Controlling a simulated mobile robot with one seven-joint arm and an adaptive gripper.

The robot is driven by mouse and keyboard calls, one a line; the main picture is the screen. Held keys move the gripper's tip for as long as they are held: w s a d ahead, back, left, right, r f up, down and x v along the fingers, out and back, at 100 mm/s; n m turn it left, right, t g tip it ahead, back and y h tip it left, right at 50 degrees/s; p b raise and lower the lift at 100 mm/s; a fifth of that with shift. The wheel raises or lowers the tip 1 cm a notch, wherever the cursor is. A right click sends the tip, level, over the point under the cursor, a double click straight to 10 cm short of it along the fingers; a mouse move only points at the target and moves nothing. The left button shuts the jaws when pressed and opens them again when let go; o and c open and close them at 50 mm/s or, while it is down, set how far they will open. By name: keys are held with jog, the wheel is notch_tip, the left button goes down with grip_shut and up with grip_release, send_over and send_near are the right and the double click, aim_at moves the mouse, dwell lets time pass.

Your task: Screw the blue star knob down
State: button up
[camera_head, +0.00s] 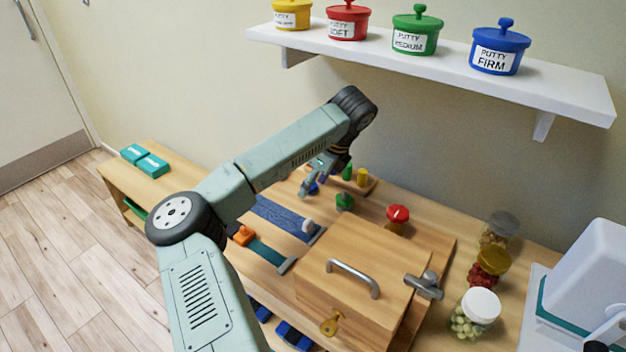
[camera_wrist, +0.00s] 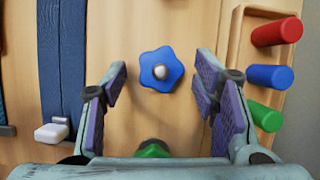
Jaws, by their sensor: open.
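The blue star knob (camera_wrist: 161,69) sits on the wooden board in the wrist view, with a round metal stud end showing at its centre. My gripper (camera_wrist: 160,88) is open, with its two purple-padded fingers on either side and slightly short of the knob, apart from it. In the head view my gripper (camera_head: 316,180) reaches down over the far part of the board, and the blue knob (camera_head: 313,188) shows only partly beneath it. The knob's height on its stud cannot be judged.
A green knob (camera_head: 345,201) and a red knob (camera_head: 397,214) stand nearby. A blue strap (camera_wrist: 62,60) runs at left. A wooden box with a metal handle (camera_head: 352,277) stands in front; a shelf (camera_head: 440,62) hangs above.

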jog(key=shift+c, duration=0.4)
jog(key=c, duration=1.1)
jog(key=shift+f+b, duration=0.15)
jog(key=shift+b, duration=0.45)
